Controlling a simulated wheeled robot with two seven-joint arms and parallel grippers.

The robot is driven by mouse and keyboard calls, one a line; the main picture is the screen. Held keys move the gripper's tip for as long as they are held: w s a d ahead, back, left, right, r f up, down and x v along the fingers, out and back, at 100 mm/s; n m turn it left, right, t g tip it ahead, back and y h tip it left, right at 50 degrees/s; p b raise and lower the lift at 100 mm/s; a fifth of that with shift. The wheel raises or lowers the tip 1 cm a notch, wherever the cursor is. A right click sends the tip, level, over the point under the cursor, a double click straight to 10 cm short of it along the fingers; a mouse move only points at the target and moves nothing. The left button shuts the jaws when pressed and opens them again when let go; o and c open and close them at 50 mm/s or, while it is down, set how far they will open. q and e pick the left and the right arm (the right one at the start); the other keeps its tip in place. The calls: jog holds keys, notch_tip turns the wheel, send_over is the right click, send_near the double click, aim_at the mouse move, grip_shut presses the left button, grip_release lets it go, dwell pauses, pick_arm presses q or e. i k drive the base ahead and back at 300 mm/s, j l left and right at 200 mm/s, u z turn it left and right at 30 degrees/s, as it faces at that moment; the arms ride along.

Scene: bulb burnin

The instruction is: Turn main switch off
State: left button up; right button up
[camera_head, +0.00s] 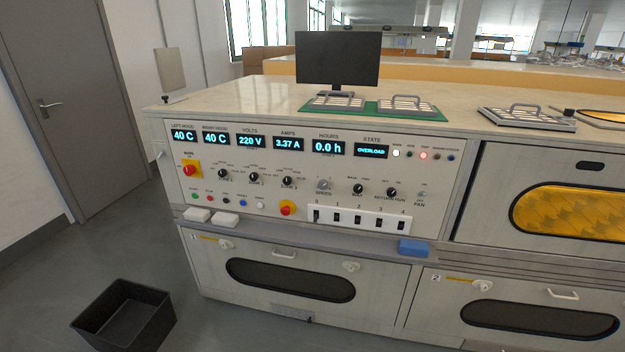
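The main switch (189,169) is a red rotary handle on a yellow plate at the upper left of the control panel (247,187), under a small label that seems to read MAIN. The handle's exact angle is too small to tell. The displays are lit, and the state display (371,151) reads OVERLOAD. A white lamp (396,153) and a red lamp (423,155) glow beside it. Neither of my grippers is in view.
A shelf below the panel holds white blocks (225,219) and a blue block (413,247). A black bin (124,315) stands on the floor at the lower left. A monitor (338,59) and trays (408,104) stand on top.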

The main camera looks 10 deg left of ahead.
aim_at(189, 170)
jog(key=u, duration=1.3)
jog(key=i+j+z, duration=0.15)
jog(key=i, duration=0.35)
jog(key=i+z, duration=0.2)
jog(key=i, duration=0.25)
jog(key=i+j+z, duration=0.15)
jog(key=i+j, duration=0.15)
jog(key=i, duration=0.15)
